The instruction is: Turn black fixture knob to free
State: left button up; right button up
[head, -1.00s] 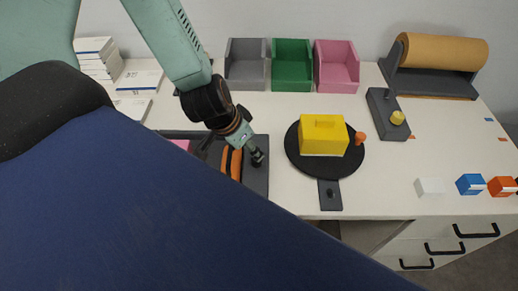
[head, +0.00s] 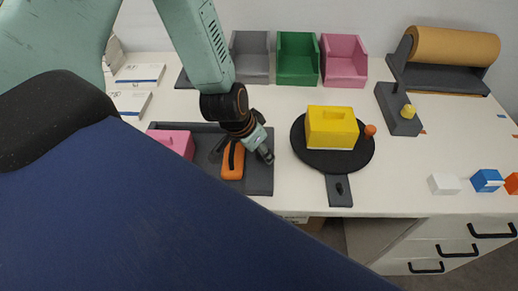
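A small black knob (head: 339,188) sits on a dark grey tab that sticks out toward the front from the round black turntable (head: 305,163). A yellow block (head: 331,127) stands on the turntable, with an orange knob (head: 370,130) at its right edge. My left gripper (head: 268,158) points down over the right part of a dark tray, left of the turntable and apart from the black knob. Its fingers are small and dark here, so I cannot tell whether they are open. My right gripper is not in view.
The dark tray (head: 261,183) holds a pink block (head: 175,142) and an orange-and-black item (head: 232,162). Grey (head: 250,65), green (head: 297,67) and pink (head: 344,68) bins stand behind. A grey fixture with a yellow knob (head: 408,112) stands right.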

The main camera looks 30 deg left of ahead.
pick_arm(q)
jog(key=shift+c, duration=0.4)
grip_shut()
